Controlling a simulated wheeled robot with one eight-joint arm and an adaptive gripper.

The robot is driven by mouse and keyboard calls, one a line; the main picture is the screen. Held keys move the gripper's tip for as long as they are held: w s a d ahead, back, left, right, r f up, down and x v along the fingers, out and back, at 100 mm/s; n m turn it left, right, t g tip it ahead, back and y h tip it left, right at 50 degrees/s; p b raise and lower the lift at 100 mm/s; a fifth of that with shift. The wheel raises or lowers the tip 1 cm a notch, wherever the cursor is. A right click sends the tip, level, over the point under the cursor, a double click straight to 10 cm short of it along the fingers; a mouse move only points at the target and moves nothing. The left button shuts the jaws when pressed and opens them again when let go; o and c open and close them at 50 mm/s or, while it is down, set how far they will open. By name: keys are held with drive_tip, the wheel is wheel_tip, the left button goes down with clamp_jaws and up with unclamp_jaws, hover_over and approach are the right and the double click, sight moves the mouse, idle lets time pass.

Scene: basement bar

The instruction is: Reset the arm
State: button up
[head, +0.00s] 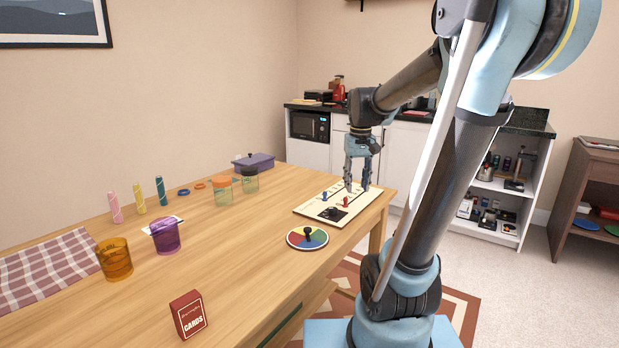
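My gripper (358,188) hangs from my arm above the right end of the wooden table. Its fingers point down and look spread apart, with nothing visible between them. Below it lies a pale game board (314,216) with a blue peg (325,196), a red peg (345,202) and a dark patch. The fingertips are just above or near the red peg side of the board; I cannot tell if they touch anything.
On the table (240,275) stand a round coloured spinner (295,240), a red card box (188,314), an orange glass (115,261), a purple cup (166,238), lidded jars (223,191) and a purple pot (254,163). The table's front middle is clear. A counter (408,150) stands behind.

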drive_tip(key=s+d+f, duration=0.1)
drive_tip(key=s+f, duration=0.6)
drive_tip(key=s, duration=0.2)
drive_tip(key=s+d+f+m+t, duration=0.1)
drive_tip(key=s+d+f, duration=0.1)
drive_tip(key=s+f, duration=0.4)
drive_tip(key=s, duration=0.4)
drive_tip(key=shift+f+t, duration=0.3)
drive_tip(key=shift+f, duration=0.1)
drive_tip(key=shift+s+d, duration=0.1)
drive_tip(key=shift+w+f, duration=0.2)
drive_tip(key=shift+w, duration=0.25)
drive_tip(key=shift+c, duration=0.2)
